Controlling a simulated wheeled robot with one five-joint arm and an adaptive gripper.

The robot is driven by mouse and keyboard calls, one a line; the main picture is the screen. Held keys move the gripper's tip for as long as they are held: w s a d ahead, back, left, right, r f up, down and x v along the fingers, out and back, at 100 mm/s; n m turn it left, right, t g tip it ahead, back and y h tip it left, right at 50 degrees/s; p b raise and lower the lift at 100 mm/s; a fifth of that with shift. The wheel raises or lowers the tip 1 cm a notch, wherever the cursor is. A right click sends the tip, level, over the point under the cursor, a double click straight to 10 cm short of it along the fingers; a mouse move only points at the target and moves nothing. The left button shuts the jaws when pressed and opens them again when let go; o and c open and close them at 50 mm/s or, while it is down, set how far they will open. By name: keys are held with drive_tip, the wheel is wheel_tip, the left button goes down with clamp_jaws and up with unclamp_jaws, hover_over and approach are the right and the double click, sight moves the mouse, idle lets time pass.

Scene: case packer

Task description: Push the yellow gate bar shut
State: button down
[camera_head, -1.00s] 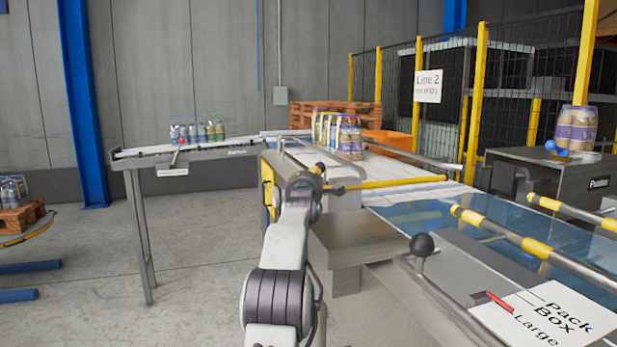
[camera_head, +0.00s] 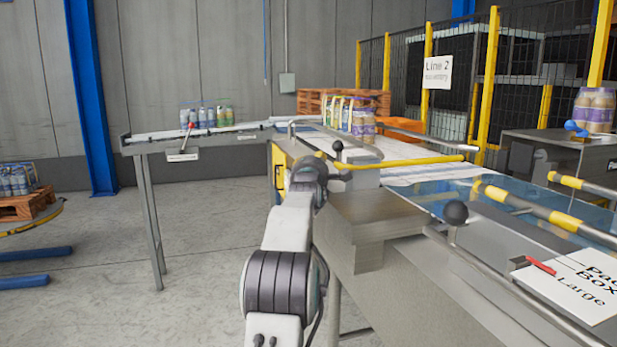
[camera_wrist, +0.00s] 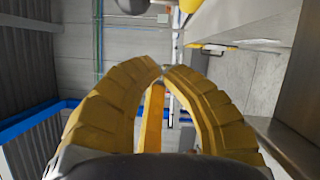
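The yellow gate bar (camera_head: 408,162) lies level across the near end of the conveyor in the head view, running right from a grey mount with a black knob.
A steel machine body (camera_head: 372,222) stands close right of my arm. Bottle packs (camera_head: 350,117) stand on the far conveyor. Floor on the left (camera_head: 190,290) is clear.

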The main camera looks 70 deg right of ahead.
drive_tip(key=b+v, duration=0.2)
drive_tip(key=v, duration=0.6)
drive_tip(key=shift+b, duration=0.3)
drive_tip(key=shift+w+a, duration=0.1)
drive_tip(key=shift+a, duration=0.05)
